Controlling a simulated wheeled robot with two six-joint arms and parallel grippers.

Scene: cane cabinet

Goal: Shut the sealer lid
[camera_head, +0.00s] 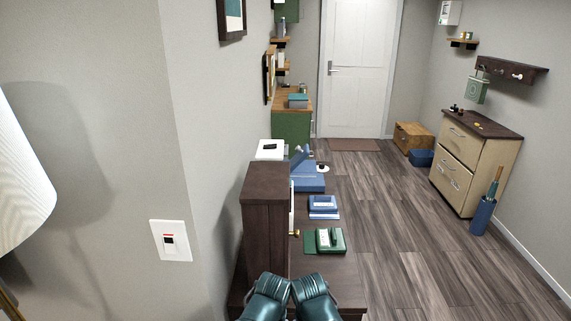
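A blue machine (308,183), which looks like the sealer, sits at the far end of the dark wooden counter. A blue part like a lid (298,159) stands tilted up above its base, so it appears raised. The machine is small in the picture and partly hidden by the dark cabinet on its left, so its hinge is unclear. Two teal parts of my own arms show at the bottom edge, well short of the machine. No gripper fingers can be made out.
A small blue device (323,204) and a green device (331,240) lie on the counter nearer to me. A tall dark cabinet (267,205) stands along the counter's left side. The wooden floor (395,230) to the right is open, up to a cane-coloured drawer cabinet (470,168).

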